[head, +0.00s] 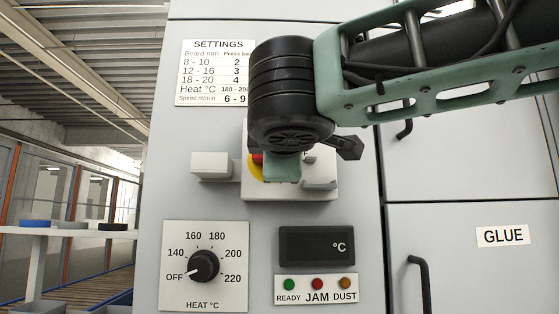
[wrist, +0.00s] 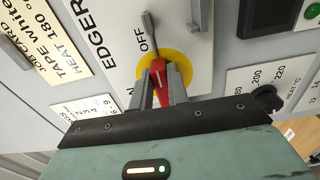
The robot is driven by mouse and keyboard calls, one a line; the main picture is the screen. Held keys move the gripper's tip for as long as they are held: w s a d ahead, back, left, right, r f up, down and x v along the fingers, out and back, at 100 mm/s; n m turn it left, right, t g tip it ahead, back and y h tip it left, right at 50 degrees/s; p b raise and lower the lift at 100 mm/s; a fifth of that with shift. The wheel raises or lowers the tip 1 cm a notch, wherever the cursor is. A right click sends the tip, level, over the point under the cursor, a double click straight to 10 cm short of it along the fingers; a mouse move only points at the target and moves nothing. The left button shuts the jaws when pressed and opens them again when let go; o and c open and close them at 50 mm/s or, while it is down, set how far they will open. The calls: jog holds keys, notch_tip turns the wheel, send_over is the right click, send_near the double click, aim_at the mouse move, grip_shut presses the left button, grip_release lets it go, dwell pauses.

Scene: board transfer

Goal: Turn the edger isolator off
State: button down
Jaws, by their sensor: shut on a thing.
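The edger isolator has a red handle (wrist: 160,76) on a yellow disc (wrist: 183,63), set on a white plate (wrist: 112,62) lettered EDGER and OFF, with an N showing lower left. My gripper (wrist: 161,76) is shut on the red handle, one grey finger on each side. The handle's exact angle against the labels is hard to tell. In the head view my gripper (head: 283,168) is in front of the isolator plate (head: 285,191). It hides most of the handle, and only slivers of red and the yellow disc (head: 254,170) show.
A grey block (head: 211,165) sticks out left of the plate. A grey lever (wrist: 150,28) is close to the OFF label. Below are the heat dial (head: 203,265), a dark display (head: 316,246) and indicator lamps (head: 317,284). A settings card (head: 213,75) is above. Door handles (head: 420,280) are at right.

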jog(key=shift+f, duration=0.1)
jog(key=c, duration=1.4)
grip_release()
jog(key=shift+o, duration=0.2)
jog(key=s, duration=1.7)
jog(key=shift+s+a, duration=0.2)
jog(key=shift+a, duration=0.1)
